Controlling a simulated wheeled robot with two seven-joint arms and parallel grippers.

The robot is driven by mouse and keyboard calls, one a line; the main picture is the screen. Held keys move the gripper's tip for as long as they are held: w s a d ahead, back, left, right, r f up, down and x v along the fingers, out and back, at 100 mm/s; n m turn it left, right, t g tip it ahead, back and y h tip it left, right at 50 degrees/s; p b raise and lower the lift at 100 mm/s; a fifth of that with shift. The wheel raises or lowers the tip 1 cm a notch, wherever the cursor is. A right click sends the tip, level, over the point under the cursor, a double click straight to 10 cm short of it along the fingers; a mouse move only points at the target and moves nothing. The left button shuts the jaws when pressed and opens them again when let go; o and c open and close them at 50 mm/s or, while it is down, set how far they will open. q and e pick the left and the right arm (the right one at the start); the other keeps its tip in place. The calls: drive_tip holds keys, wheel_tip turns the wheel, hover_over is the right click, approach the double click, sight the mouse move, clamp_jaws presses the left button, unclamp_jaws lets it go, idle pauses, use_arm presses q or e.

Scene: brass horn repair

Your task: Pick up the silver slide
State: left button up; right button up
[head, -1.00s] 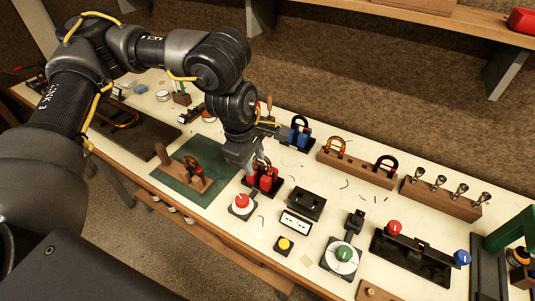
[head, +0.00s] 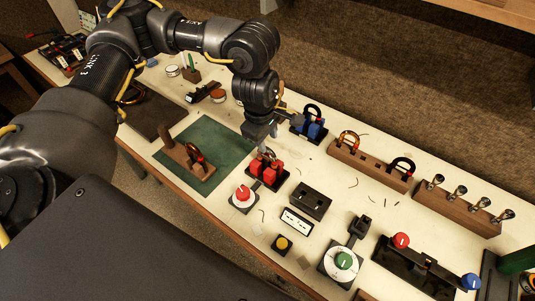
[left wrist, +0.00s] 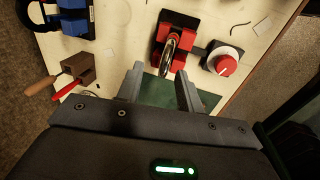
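The silver slide (left wrist: 170,52) is a shiny curved tube standing in a red-jawed holder (left wrist: 168,38) on a black base. In the head view the red holder (head: 267,172) sits at mid-bench, and only a bit of the slide (head: 268,155) shows above it. My left gripper (head: 262,137) hangs just above and behind the holder. In the left wrist view its two fingers (left wrist: 158,85) are apart and empty, with the slide just beyond their tips, nearer the right finger. My right gripper is not in view.
A red-knob dial (head: 243,194) stands close beside the red holder. A blue holder (head: 312,127) stands behind it. A green mat (head: 213,150) with a wooden stand lies to the left. A wooden block (head: 368,165) with two rings is to the right.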

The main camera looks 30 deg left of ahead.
sight(268, 149)
use_arm(q)
drive_tip(key=shift+f, duration=0.15)
drive_tip(key=shift+d+f, duration=0.1)
drive_tip(key=shift+f, duration=0.05)
drive_tip(key=shift+s+f+p, duration=0.15)
drive_tip(key=shift+f+p, duration=0.2)
drive_tip(key=shift+p, duration=0.15)
wheel_tip(268, 149, down, 3)
drive_tip(key=shift+f+p, duration=0.15)
drive_tip(key=shift+p, duration=0.3)
drive_tip(key=shift+w+f, duration=0.3)
drive_tip(key=shift+f, duration=0.1)
clamp_jaws()
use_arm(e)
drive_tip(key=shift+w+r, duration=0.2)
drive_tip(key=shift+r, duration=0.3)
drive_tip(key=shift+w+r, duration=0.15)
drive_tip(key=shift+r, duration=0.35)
